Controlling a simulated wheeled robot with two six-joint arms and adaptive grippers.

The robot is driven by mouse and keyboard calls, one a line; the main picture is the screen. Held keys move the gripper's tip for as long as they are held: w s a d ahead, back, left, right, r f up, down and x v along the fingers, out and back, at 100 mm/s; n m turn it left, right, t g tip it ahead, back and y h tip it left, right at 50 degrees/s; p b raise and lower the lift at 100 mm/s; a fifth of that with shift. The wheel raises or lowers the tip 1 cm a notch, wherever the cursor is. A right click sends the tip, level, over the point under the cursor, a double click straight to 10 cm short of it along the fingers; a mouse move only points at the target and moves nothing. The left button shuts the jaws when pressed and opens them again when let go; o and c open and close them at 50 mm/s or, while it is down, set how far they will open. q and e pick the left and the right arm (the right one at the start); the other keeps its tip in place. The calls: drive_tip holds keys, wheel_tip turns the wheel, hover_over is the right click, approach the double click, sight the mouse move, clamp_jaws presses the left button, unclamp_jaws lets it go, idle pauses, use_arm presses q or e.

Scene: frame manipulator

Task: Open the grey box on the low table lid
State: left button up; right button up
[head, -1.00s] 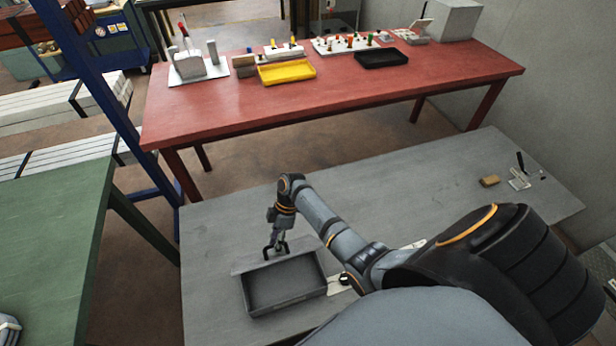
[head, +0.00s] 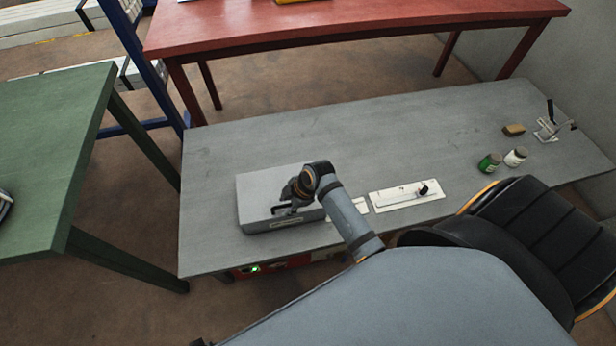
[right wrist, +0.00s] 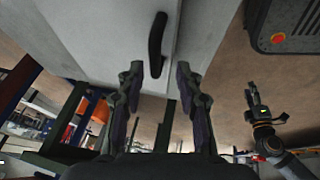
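The grey box (head: 262,187) stands near the left front of the grey low table (head: 400,140), and its lid looks shut. My right gripper (head: 288,208) is at the box's front edge in the head view, partly hiding it. In the right wrist view the right gripper's two fingers (right wrist: 160,85) are apart with nothing between their tips. A black handle (right wrist: 157,45) on a pale grey surface lies just ahead of them. My left gripper (right wrist: 262,112) shows at the right of the right wrist view, too small to tell its state.
Green (head: 489,163) and white (head: 515,157) jars and a tan block (head: 513,130) are farther right. A red table (head: 350,30) stands behind, a green table (head: 50,150) at left. The low table's middle is clear.

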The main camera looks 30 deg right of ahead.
use_arm(q)
drive_tip(key=r+p, duration=0.3)
drive_tip(key=r, duration=0.1)
drive_tip(key=shift+w, duration=0.2)
use_arm(e)
drive_tip(key=s+d+r+m+h, duration=0.1)
drive_tip(key=s+d+r+m, duration=0.2)
drive_tip(key=r+m, duration=0.6)
drive_tip(key=shift+s+d+r, duration=0.15)
drive_tip(key=shift+s+d, duration=0.15)
drive_tip(key=shift+d, duration=0.25)
